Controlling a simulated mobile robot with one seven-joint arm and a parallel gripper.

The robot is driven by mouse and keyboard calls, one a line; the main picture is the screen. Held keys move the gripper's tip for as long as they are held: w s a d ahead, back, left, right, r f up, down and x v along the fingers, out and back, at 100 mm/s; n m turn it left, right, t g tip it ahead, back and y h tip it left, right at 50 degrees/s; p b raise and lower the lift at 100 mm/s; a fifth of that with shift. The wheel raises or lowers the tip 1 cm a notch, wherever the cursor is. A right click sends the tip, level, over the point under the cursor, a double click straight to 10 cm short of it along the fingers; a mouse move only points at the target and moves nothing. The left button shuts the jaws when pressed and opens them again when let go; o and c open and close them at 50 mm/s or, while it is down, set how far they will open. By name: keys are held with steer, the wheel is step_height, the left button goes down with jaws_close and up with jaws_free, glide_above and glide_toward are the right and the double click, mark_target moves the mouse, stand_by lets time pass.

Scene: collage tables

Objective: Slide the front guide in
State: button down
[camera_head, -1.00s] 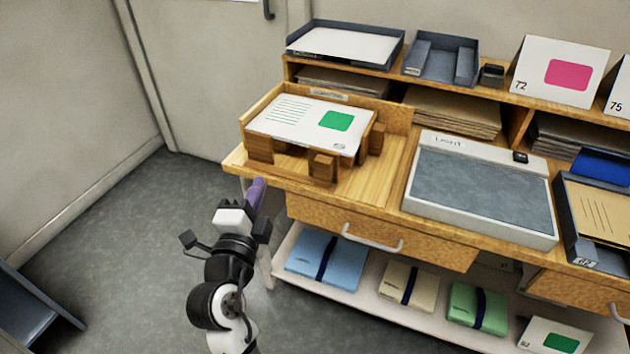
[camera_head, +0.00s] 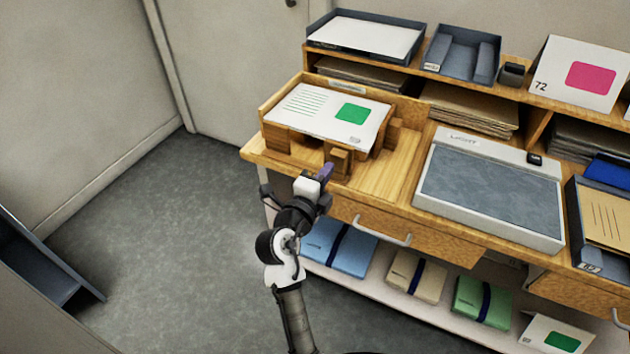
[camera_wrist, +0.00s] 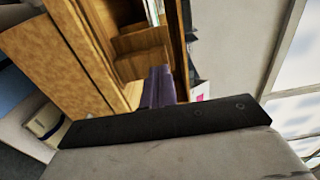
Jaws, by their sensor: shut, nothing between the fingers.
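A wooden jig (camera_head: 268,101) stands on the left end of the wooden bench. A white sheet with green lines and a green patch (camera_head: 325,113) lies on top of it. The front guide, a small wooden block (camera_head: 340,158), stands at the jig's near side. My gripper (camera_head: 326,171) is shut and empty, with its purple fingertips just in front of this block. In the wrist view the purple fingers (camera_wrist: 158,86) are together and point at wooden parts (camera_wrist: 140,42). I cannot tell whether they touch the block.
Another wooden block (camera_head: 393,134) stands at the jig's right side. A grey light pad (camera_head: 485,190) lies to the right, with bare bench top (camera_head: 395,180) between. A drawer with a metal handle (camera_head: 382,231) is below the bench edge. Folded packs lie on the lower shelf (camera_head: 400,295).

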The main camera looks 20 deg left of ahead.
mark_target(336, 159)
steer(key=shift+w+p, duration=0.3)
steer(key=shift+w, duration=0.8)
steer(key=w+b, duration=0.2)
steer(key=b, duration=0.1)
steer(key=w+b, duration=0.2)
steer(key=shift+d+f, duration=0.1)
steer(key=shift+f, duration=0.2)
steer(key=shift+w+r, duration=0.1)
steer(key=shift+w, duration=0.3)
steer(key=shift+w+d+r+b, duration=0.1)
steer(key=shift+w+r+b, duration=0.05)
steer(key=shift+r+b, duration=0.2)
steer(key=shift+r, duration=0.1)
